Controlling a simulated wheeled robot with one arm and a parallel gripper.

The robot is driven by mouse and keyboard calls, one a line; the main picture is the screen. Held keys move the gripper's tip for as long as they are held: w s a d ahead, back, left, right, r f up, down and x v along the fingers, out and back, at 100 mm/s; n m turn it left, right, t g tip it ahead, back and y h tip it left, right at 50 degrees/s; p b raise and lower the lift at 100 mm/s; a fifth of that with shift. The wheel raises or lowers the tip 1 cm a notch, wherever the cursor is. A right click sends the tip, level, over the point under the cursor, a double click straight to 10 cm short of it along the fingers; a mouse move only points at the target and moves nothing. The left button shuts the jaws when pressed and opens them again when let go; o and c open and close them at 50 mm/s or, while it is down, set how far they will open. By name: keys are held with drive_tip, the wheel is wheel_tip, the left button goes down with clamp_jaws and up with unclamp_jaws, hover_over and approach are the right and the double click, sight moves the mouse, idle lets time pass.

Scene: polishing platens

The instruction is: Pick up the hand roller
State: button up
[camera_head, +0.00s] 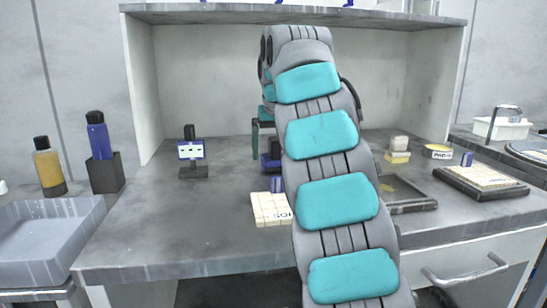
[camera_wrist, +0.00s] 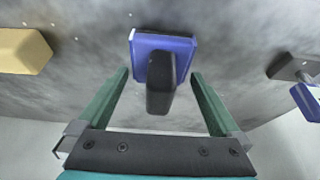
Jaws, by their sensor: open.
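What looks like the hand roller (camera_wrist: 182,47) has a blue, squarish body and a black handle. In the wrist view it is at the upper middle, with its handle pointing toward the palm. My gripper (camera_wrist: 158,74) is open, its two green fingers on either side of the handle with a gap at each side. The fingers do not visibly touch it. In the head view, part of the blue and black roller (camera_head: 270,162) shows just left of my arm. One green finger shows beside it; my arm hides the rest.
A small stand with a blue-white display (camera_head: 190,151) is left on the bench (camera_head: 160,225). Pale tiles (camera_head: 268,209) lie near the front. A shelf (camera_head: 200,14) hangs overhead.

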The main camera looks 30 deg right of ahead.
drive_tip(key=shift+w+f, duration=0.1)
drive_tip(key=shift+c, duration=0.2)
clamp_jaws()
idle(0.5)
